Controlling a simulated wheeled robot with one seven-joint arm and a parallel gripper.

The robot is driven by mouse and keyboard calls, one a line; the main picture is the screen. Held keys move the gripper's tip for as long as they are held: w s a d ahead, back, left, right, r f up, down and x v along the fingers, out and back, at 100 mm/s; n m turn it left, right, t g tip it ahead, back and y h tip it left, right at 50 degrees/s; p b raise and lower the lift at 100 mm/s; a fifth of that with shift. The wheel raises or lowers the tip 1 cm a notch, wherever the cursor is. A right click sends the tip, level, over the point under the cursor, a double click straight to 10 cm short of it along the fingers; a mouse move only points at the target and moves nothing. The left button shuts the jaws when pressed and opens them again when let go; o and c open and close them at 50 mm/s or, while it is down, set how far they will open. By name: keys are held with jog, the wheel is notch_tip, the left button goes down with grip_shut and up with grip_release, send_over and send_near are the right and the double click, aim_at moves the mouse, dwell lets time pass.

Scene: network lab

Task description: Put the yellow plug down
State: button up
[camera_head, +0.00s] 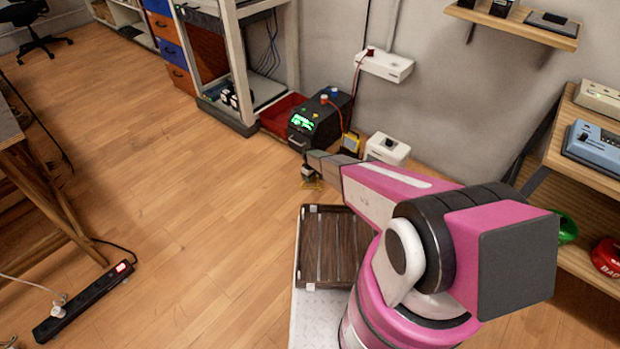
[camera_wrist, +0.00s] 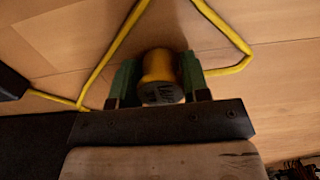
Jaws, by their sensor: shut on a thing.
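My gripper (camera_wrist: 161,85) has green fingers closed on the two sides of the yellow plug (camera_wrist: 158,66) in the wrist view. The plug has a rounded yellow body and a dark end face towards the camera. Wood floor shows behind it, and I cannot tell how far below it is. In the head view my gripper (camera_head: 309,180) is low over the floor, in front of the black device with a green display (camera_head: 306,124). The plug is too small there to make out clearly.
A thin yellow line (camera_wrist: 112,55) runs bent around the plug; cable or marking, I cannot tell. A white box (camera_head: 388,148) and a red tray (camera_head: 281,114) stand by the wall. A power strip (camera_head: 84,302) lies at lower left. The floor at left centre is clear.

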jog(key=shift+f, duration=0.15)
jog(key=o, duration=1.2)
notch_tip(320, 180, up, 12)
jog(key=s+d+r+m, duration=0.3)
jog(key=s+d+r, duration=0.4)
jog(key=s+r, duration=0.4)
jog(key=s+d+r+m, duration=0.4)
jog(key=s+d+r, duration=0.4)
jog(key=r, duration=0.9)
jog(key=s+d+r+m, duration=0.3)
jog(key=s+d+r, duration=0.5)
jog(key=s+r, duration=0.6)
jog(key=shift+s+d+r, duration=0.25)
jog(key=shift+s+r, duration=0.15)
jog(key=shift+s, duration=0.1)
